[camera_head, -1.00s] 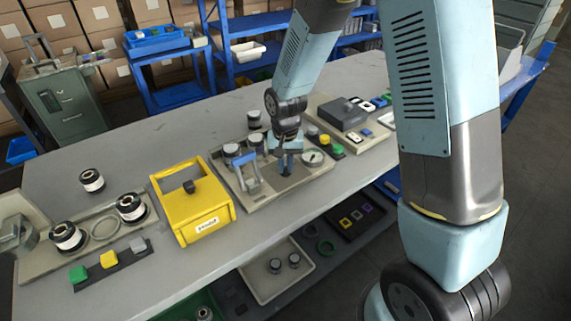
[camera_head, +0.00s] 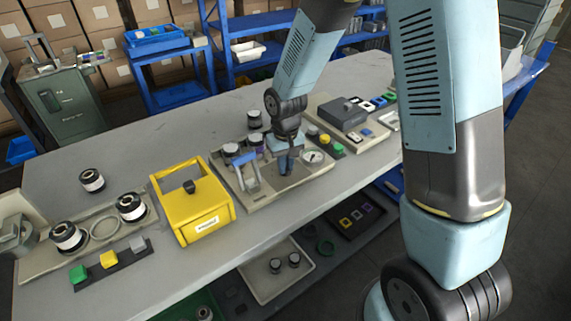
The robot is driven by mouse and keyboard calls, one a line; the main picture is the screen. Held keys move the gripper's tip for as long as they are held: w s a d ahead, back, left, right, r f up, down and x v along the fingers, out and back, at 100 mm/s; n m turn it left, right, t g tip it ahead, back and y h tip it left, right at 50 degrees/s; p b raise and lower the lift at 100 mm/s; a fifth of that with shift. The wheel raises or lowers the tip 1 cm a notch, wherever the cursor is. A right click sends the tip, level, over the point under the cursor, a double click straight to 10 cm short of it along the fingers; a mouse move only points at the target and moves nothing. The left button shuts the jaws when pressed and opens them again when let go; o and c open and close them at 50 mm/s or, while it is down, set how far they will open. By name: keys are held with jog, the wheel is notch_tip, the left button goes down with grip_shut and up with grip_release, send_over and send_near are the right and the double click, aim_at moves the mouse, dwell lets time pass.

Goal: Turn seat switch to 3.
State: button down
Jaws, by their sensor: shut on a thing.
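My gripper (camera_head: 286,162) points down over the middle fixture plate (camera_head: 258,194) on the grey bench. It is shut on a small part that its fingers and wrist mostly hide. I cannot read a seat switch or its numbers from here. A round white-faced dial (camera_head: 313,157) sits just right of my gripper on the same plate. A blue-handled lever clamp (camera_head: 246,172) stands to its left on the plate, near black rolls with pale tops (camera_head: 231,150).
A yellow box (camera_head: 196,203) stands left of the plate. Farther left are black-and-white rolls (camera_head: 131,207) and a strip of coloured buttons (camera_head: 109,260). Right of the plate are more coloured buttons (camera_head: 325,140) and a dark grey block (camera_head: 343,112).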

jog(key=shift+n, duration=1.1)
jog(key=c, duration=1.1)
grip_release()
jog(key=shift+c, duration=0.2)
jog(key=shift+r, duration=0.15)
notch_tip(320, 180, up, 13)
jog(key=shift+r, duration=0.2)
